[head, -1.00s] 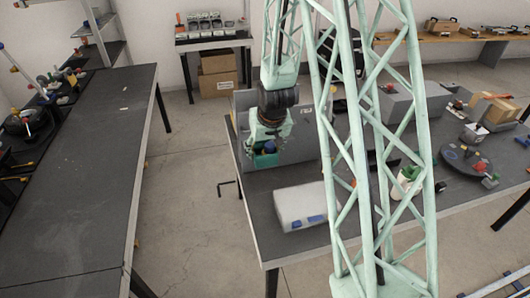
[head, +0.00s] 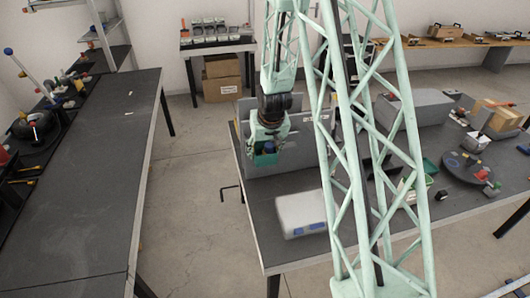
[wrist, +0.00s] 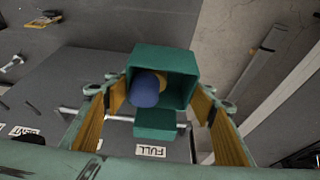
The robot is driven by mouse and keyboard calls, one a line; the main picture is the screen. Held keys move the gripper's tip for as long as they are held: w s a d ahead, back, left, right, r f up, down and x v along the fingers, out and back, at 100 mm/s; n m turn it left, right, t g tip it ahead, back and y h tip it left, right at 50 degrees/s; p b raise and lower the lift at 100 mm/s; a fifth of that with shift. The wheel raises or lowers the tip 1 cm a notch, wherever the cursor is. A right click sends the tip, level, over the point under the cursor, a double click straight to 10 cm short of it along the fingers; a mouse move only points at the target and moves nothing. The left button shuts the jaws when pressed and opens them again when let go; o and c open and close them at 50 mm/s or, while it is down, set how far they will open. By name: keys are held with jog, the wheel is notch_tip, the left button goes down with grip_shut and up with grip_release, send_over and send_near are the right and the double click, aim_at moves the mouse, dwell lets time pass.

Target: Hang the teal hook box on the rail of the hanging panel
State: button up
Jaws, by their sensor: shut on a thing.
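The teal hook box (head: 265,158) is in my gripper (head: 267,142), in front of the upright grey hanging panel (head: 300,150) in the head view. In the wrist view, the teal box (wrist: 180,62) sits between the two orange-padded fingers of my gripper (wrist: 160,92), which is shut on it. Its open mouth shows a blue rounded thing (wrist: 146,88) and something orange inside. A teal flap (wrist: 155,123) extends below the mouth. A pale rail (wrist: 120,118) runs along the panel behind the box. I cannot tell whether the box touches the rail.
A white label reading FULL (wrist: 151,151) is on the panel below the rail. A white case (head: 302,215) lies on the table in front of the panel. A round dark tray (head: 467,167) and a grey block (head: 412,107) stand further right. The left bench (head: 90,180) is mostly clear.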

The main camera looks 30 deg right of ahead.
jog(key=shift+w+d+r+p, duration=0.1)
jog(key=shift+w+d+p, duration=0.1)
jog(key=shift+w+p, duration=0.3)
jog(key=shift+w+d+p, duration=0.15)
jog(key=shift+w+p, duration=0.1)
jog(key=shift+w, duration=0.45)
jog(key=shift+f+b, duration=1)
jog(key=shift+f, duration=0.2)
jog(key=shift+w+f, duration=0.1)
jog(key=o, duration=0.9)
jog(key=shift+v, duration=3.7)
